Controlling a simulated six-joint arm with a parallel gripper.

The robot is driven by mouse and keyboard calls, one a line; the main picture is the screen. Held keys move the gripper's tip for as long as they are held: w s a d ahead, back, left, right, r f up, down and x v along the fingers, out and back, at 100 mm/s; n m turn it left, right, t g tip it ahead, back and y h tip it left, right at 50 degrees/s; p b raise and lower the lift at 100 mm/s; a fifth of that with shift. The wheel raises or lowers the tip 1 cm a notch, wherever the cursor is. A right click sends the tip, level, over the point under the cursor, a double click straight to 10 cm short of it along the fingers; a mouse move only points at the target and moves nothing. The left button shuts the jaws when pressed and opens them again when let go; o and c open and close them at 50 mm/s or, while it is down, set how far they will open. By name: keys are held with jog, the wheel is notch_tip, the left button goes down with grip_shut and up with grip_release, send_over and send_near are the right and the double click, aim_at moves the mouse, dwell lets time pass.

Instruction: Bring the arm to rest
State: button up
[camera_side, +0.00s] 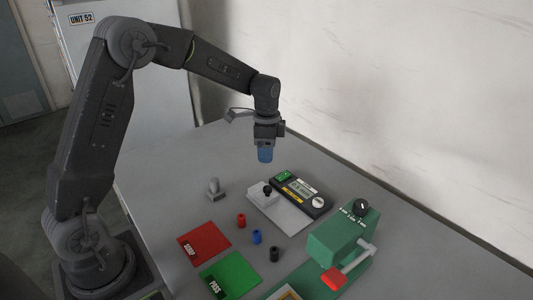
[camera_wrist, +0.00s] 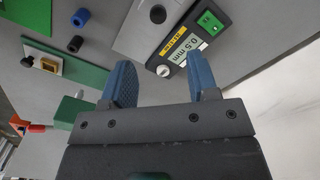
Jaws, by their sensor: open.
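My gripper (camera_side: 265,155) hangs above the far part of the grey table (camera_side: 160,178), clear of everything on it. It points down with blue fingertips. In the wrist view my gripper (camera_wrist: 162,85) shows its two blue fingers spread apart with nothing between them. My arm is raised and bent at the elbow.
Below stands a grey plate device (camera_side: 280,213) with a dark display unit (camera_side: 303,192). A green machine (camera_side: 335,238) with a red-ended lever is at right. Red (camera_side: 203,242) and green (camera_side: 230,276) mats, several small cylinders and a grey knobbed piece (camera_side: 214,189) lie nearby. A wall (camera_side: 400,100) stands behind.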

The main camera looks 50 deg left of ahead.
jog(key=s+d+r+n+t, duration=0.2)
jog(key=s+d+r, duration=0.1)
jog(key=s+r, duration=0.4)
jog(key=s+d+r+n+t, duration=0.1)
jog(key=s+d+r+n, duration=0.1)
jog(key=s, duration=0.7)
jog(key=s+d+r+n+t, duration=0.2)
jog(key=s+d+r+n, duration=0.1)
jog(key=s, duration=0.6)
jog(key=shift+s+d+r+n+t, duration=0.35)
jog(key=shift+d+n, duration=0.2)
jog(key=shift+n, duration=0.45)
jog(key=shift+c, duration=0.4)
